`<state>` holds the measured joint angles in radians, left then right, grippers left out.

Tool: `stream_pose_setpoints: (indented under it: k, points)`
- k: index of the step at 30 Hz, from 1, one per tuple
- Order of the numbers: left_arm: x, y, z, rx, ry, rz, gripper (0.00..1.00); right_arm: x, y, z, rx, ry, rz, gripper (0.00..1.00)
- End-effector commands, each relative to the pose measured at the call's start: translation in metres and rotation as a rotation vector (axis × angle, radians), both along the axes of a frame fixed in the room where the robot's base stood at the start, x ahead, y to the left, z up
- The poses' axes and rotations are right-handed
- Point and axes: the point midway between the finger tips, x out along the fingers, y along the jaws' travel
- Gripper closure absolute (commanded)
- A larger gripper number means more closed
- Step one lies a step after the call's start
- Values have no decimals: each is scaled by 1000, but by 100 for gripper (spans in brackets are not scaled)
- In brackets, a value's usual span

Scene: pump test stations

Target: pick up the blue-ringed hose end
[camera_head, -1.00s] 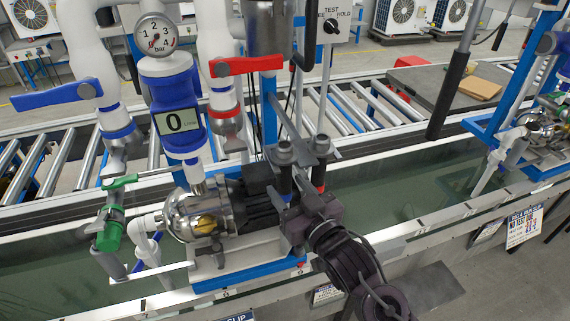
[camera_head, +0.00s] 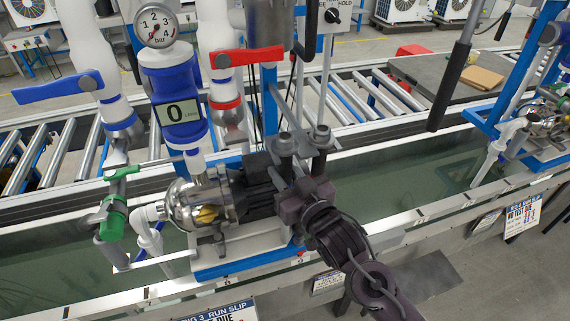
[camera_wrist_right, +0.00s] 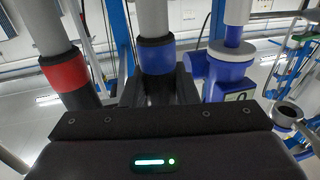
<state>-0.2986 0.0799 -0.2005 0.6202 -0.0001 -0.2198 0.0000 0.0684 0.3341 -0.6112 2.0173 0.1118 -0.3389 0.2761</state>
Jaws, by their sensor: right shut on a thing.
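The blue-ringed hose end (camera_wrist_right: 156,55) shows in the right wrist view as a grey hose with a dark collar and a blue band, upright between my fingers. The red-ringed hose end (camera_wrist_right: 66,72) stands beside it, to its left in that view. In the head view my right gripper (camera_head: 299,192) is shut on the blue-ringed hose end, close to the pump. It hides the coloured rings there; only the grey tops of the two hose ends show above it. My left gripper is not in view.
A steel pump (camera_head: 197,205) on a blue base stands left of my gripper. A blue flow meter (camera_head: 180,112) reading 0, a red valve handle (camera_head: 243,61) and a green valve (camera_head: 113,221) are close by. The trough (camera_head: 400,195) to the right is open.

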Motion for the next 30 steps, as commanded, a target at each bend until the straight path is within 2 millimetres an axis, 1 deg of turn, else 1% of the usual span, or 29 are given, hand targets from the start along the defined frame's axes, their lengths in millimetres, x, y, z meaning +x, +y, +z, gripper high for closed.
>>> stream_pose_setpoints:
  k: [5, 9, 14, 18, 24, 29, 30]
  points:
    - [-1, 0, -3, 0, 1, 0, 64, 0, 0, 5, 3, -4, -1, 100]
    - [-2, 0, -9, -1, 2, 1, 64, 0, 0, 15, 4, -6, 0, 100]
    - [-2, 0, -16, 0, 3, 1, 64, -26, -8, 11, 2, 0, 1, 100]
    - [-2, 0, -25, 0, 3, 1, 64, -53, -17, 10, 2, 0, 2, 100]
    - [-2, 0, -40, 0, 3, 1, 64, -93, -39, 2, -1, 2, 1, 100]
    - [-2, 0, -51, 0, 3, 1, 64, -122, -55, -2, -1, 2, 2, 100]
    - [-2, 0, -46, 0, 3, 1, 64, -127, -58, 1, -1, 4, 2, 100]
